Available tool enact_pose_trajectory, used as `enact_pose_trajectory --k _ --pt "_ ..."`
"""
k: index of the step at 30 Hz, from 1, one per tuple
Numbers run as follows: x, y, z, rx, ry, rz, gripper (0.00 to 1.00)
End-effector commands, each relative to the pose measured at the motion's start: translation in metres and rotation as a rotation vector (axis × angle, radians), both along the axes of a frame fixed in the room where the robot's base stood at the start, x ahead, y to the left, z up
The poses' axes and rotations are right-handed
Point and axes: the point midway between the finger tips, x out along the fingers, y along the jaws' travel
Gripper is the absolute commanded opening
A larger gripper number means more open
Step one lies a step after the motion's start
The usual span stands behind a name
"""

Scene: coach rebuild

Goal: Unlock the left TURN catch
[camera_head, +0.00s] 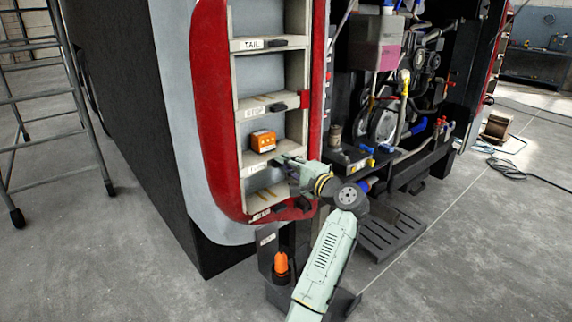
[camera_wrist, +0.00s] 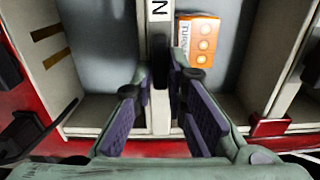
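The rear lamp rack is a red-edged column of pale compartments with labelled shelf edges. An orange lamp box (camera_head: 263,141) with round lenses sits in one compartment; the wrist view shows it (camera_wrist: 198,42) marked "TURN". Below it, a shelf edge carries a white label (camera_head: 255,169); in the wrist view a label (camera_wrist: 160,10) ends in "N". A dark catch (camera_wrist: 160,62) lies along that shelf edge. My gripper (camera_head: 290,165) is at this shelf. In the wrist view its purple-padded fingers (camera_wrist: 160,88) stand apart on both sides of the catch's line. I cannot tell whether they touch it.
A TAIL-labelled shelf (camera_head: 253,44) is higher up. The engine bay (camera_head: 390,110) opens at right. A ladder (camera_head: 70,90) stands at left.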

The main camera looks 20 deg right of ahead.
Motion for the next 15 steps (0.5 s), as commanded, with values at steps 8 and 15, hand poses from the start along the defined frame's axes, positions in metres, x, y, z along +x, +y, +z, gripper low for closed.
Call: enact_pose_trajectory --k 8,15 --pt "0.0 0.0 0.0 -0.001 0.0 0.0 0.31" --pt "-0.0005 -0.0002 0.0001 -0.002 -0.001 0.0 0.31"
